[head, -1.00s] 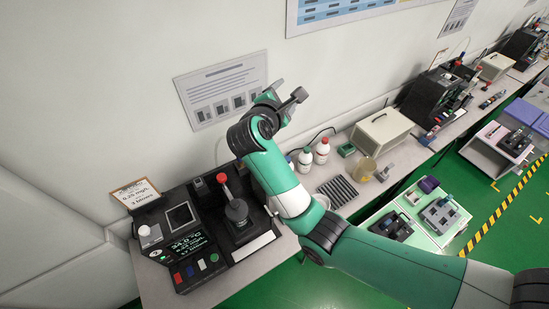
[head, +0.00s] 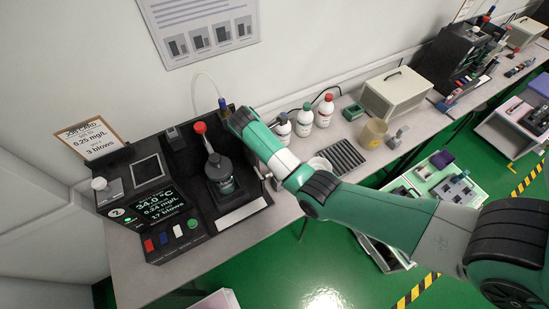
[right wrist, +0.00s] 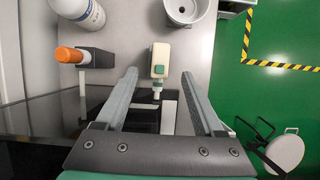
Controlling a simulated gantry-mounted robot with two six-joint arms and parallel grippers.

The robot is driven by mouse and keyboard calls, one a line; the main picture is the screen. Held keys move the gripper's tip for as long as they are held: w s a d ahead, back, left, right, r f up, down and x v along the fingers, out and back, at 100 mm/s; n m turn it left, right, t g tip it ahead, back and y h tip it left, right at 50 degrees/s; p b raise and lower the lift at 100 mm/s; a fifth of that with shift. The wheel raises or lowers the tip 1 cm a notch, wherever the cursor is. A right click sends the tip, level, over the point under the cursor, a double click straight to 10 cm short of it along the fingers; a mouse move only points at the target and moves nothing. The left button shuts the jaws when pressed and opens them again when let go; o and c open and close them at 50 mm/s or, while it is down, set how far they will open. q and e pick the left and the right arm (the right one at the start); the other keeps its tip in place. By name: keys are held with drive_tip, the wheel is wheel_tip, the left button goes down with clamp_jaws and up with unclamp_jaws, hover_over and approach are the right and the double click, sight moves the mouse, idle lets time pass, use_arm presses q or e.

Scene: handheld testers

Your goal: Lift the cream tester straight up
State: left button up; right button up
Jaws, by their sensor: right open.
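The cream tester (right wrist: 159,60) shows in the right wrist view, with a cream body, a green end and a pale mouthpiece toward my gripper. My right gripper (right wrist: 160,74) is open, one finger on each side of the tester. Clear gaps show between the tester and both fingers. In the head view my right arm (head: 265,143) reaches down to the bench, and its gripper and the tester are hidden behind it. My left gripper is in neither current view.
A black test station (head: 180,205) with a red-topped post (head: 200,128) stands at left. White bottles (head: 304,121) stand behind the arm. An orange-capped item (right wrist: 70,54) lies left of the tester, and a grey cup (right wrist: 186,8) stands beyond it.

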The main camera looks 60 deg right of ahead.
drive_tip(key=b+x, duration=0.4)
drive_tip(key=x, duration=0.2)
drive_tip(key=shift+f, duration=0.2)
drive_tip(key=shift+b+x, duration=0.4)
drive_tip(key=shift+x, duration=1.85)
drive_tip(key=shift+s+d, duration=0.1)
drive_tip(key=shift+c, duration=0.3)
drive_tip(key=shift+r, duration=0.1)
clamp_jaws()
